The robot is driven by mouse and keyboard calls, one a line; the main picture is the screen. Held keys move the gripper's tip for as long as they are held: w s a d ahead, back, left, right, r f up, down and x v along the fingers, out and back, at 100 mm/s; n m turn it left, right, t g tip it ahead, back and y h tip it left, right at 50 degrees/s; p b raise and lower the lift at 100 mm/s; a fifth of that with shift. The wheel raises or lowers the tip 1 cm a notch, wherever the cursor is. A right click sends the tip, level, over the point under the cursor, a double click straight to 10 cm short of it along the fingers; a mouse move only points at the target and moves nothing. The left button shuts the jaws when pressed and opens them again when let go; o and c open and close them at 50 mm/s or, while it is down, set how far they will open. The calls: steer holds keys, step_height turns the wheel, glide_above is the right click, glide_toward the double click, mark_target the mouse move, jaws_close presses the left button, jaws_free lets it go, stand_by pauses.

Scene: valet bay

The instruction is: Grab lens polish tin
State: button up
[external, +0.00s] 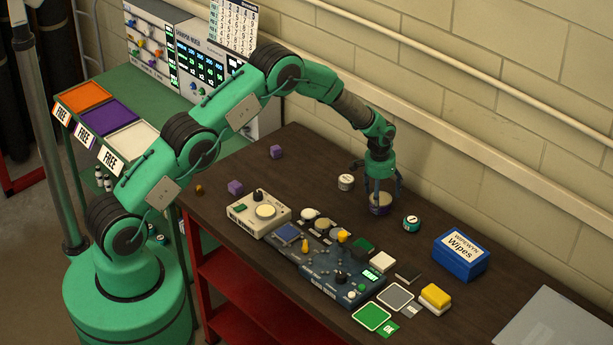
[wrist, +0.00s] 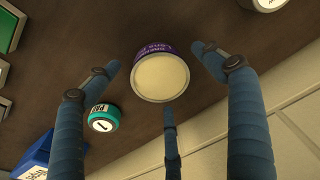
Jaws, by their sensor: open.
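A round tin (external: 381,209) with a purple side and a cream lid stands upright on the dark bench; it also shows in the wrist view (wrist: 160,77). A teal tin (external: 411,223) stands just to the right, and also shows beside my left finger in the wrist view (wrist: 101,118). A pale tin (external: 346,182) stands to the left.
A blue wipes box (external: 460,254) stands to the right. A control panel (external: 335,264) and a cream device (external: 259,213) lie in front. The block wall (external: 480,120) rises behind.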

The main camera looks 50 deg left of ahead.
steer(key=shift+w+f, duration=0.1)
steer(key=shift+f, duration=0.7)
steer(key=shift+c, duration=0.3)
steer(key=c, duration=1.4)
steer(key=shift+r, duration=0.1)
steer(key=shift+r, duration=1.15)
steer(key=shift+w+r+b, duration=0.1)
steer(key=shift+r+b, duration=0.2)
steer(key=shift+r, duration=0.25)
steer(key=s, duration=0.5)
steer(key=s+a+r+b, duration=0.1)
steer(key=s, duration=1)
steer(key=shift+a+r+b, duration=0.2)
steer(key=shift+a+b, duration=0.05)
steer(key=shift+b, duration=0.05)
